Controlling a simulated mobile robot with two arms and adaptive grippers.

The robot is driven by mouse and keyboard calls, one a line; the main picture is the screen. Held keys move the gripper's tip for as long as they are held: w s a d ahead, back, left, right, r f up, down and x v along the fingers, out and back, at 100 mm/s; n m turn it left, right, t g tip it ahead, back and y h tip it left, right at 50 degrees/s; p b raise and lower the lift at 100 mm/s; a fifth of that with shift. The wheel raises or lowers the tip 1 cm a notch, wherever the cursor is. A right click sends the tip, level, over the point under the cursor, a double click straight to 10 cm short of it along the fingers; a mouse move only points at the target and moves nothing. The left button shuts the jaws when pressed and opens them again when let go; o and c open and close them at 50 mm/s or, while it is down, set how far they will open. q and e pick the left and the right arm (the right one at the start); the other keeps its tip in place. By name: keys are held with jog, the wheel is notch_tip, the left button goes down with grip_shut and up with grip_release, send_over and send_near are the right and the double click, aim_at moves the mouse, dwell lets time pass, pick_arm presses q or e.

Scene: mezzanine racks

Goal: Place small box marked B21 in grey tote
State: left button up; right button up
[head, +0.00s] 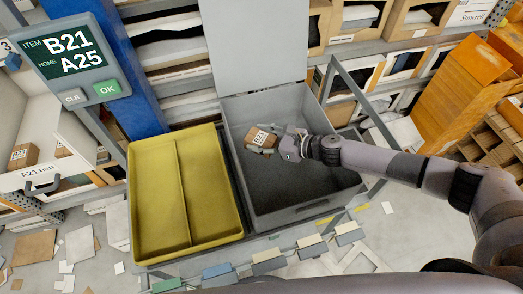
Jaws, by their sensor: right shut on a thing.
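The small brown box marked B21 (256,137) has a white label and is held in my right gripper (268,142). My right gripper is shut on it, over the back left part of the grey tote (296,214). I cannot tell how high the box is above the tote floor. The tote is open and the part of its floor that shows is empty. A display panel (72,58) at the upper left reads item B21, home A25. My left gripper is not in view.
A yellow two-part tray (184,196) stands left of the tote. A raised grey panel (252,45) is behind the tote. An open drawer (50,140) with small labelled boxes is at the left. Racks line the back. Papers litter the floor.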

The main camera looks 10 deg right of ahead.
jog(key=shift+f, duration=0.3)
notch_tip(320, 180, down, 4)
jog(key=shift+d+f+b, duration=0.1)
jog(key=shift+b, duration=0.4)
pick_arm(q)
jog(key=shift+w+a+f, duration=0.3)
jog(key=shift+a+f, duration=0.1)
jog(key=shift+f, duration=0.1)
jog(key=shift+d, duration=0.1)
pick_arm(e)
jog(key=shift+f+b, duration=0.4)
jog(key=shift+f, duration=0.2)
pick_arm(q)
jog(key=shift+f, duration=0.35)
pick_arm(e)
jog(key=o, duration=1.2)
